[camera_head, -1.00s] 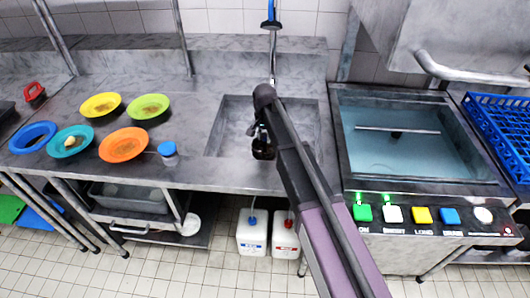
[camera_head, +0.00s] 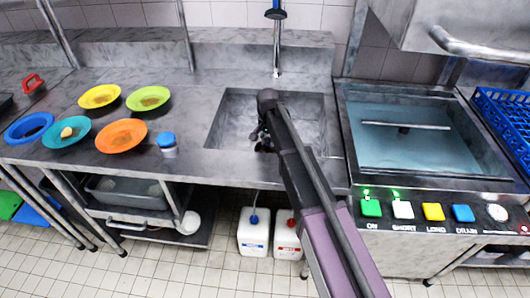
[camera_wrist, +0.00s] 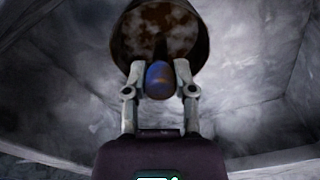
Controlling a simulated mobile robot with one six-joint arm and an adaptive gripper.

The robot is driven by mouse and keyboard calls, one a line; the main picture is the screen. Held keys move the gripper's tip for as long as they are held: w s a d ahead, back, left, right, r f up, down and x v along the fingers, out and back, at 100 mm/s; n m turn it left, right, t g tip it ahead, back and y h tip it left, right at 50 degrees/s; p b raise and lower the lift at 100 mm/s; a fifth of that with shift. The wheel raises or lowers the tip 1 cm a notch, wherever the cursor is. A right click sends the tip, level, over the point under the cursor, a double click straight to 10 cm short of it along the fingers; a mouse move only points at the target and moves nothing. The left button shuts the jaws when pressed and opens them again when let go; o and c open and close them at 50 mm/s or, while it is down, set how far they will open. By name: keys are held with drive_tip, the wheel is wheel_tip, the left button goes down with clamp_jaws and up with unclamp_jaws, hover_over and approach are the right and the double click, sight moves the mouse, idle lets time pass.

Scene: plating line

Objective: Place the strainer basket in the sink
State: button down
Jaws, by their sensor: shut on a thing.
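The strainer basket (camera_wrist: 160,25) is a dark, round cup with brown and pale matter inside and a blue knob. In the wrist view my gripper (camera_wrist: 160,78) is shut on the knob, and the basket hangs beyond the fingertips. Grey sink walls surround it in that view. In the head view my gripper (camera_head: 261,134) reaches into the front of the grey metal sink (camera_head: 228,122). There the basket is small, dark and mostly hidden by my arm. I cannot tell whether it touches the sink bottom.
Several coloured plates, including an orange one (camera_head: 121,136), and a blue-lidded jar (camera_head: 167,145) stand left of the sink. A faucet (camera_head: 276,40) rises behind it. A water-filled tank (camera_head: 415,140) with front buttons is on the right, beside a blue rack (camera_head: 505,120).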

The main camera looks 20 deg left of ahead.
sight(268, 145)
drive_tip(key=shift+f, duration=0.25)
drive_tip(key=shift+f+b, duration=1.75)
drive_tip(key=shift+b, duration=0.15)
drive_tip(key=shift+f, duration=0.2)
drive_tip(key=shift+c, duration=2.2)
unclamp_jaws()
drive_tip(key=shift+r, duration=0.1)
drive_tip(key=shift+r, duration=0.15)
wheel_tip(268, 145, up, 12)
drive_tip(key=p, duration=1.2)
